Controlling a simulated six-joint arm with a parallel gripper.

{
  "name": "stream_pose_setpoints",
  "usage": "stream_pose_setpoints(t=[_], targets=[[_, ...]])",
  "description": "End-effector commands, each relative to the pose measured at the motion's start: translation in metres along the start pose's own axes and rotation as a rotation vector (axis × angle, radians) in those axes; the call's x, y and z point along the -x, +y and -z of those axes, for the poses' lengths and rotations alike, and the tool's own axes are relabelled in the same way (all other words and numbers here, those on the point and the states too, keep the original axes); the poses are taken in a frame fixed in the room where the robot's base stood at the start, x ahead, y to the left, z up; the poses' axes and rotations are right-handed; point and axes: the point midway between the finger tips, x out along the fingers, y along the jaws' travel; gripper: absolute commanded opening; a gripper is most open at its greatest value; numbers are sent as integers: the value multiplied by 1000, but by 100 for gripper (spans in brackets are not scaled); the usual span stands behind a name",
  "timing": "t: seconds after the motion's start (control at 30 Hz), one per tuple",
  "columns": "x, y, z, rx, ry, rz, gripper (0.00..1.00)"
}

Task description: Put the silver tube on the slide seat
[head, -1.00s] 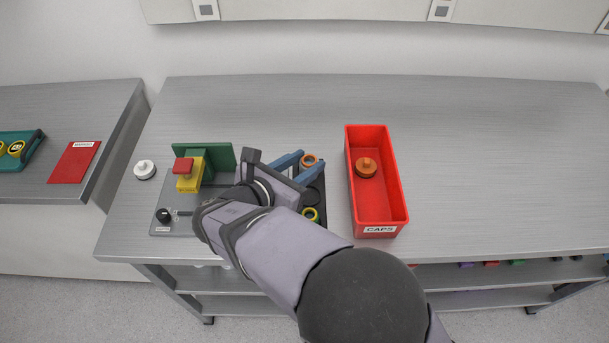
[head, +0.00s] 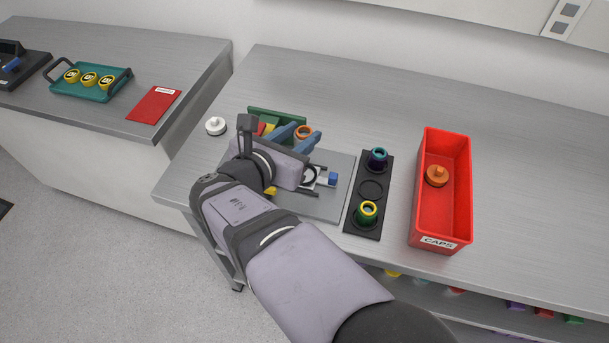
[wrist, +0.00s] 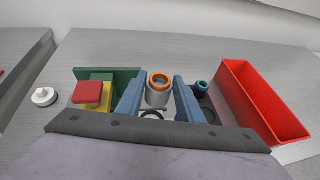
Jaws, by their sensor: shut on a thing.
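The silver tube (wrist: 157,97) with an orange rim stands upright between the blue fingers of my gripper (wrist: 158,92) in the wrist view. In the head view my gripper (head: 301,137) is shut on it, and mainly its orange rim (head: 303,132) shows. The tube is over the back part of the grey instrument plate (head: 340,165). The slide seat, a dark ring on a light slide (head: 308,176) with a blue knob (head: 333,179), lies nearer the front and is partly hidden by my wrist. In the wrist view a dark ring (wrist: 152,115) shows just below the tube.
A black rack (head: 354,222) holds a purple-teal tube (head: 377,159) and a green tube with a yellow rim (head: 366,213), with an empty place between. A red caps bin (head: 464,190) stands right. A green upright block (head: 262,113) and a white knob (head: 215,126) are left.

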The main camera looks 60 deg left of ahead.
Motion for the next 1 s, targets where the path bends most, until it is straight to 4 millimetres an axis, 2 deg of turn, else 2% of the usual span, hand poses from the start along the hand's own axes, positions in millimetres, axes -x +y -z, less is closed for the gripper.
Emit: stream_pose_setpoints(t=[0.17, 0.5, 0.83, 1.0], targets=[[-2, 1, 7, 3, 0, -2, 11], [-21, 0, 50, 2, 0, -1, 11], [-26, 0, 62, 2, -1, -1, 11], [-33, 0, 81, 4, 0, 0, 11]])
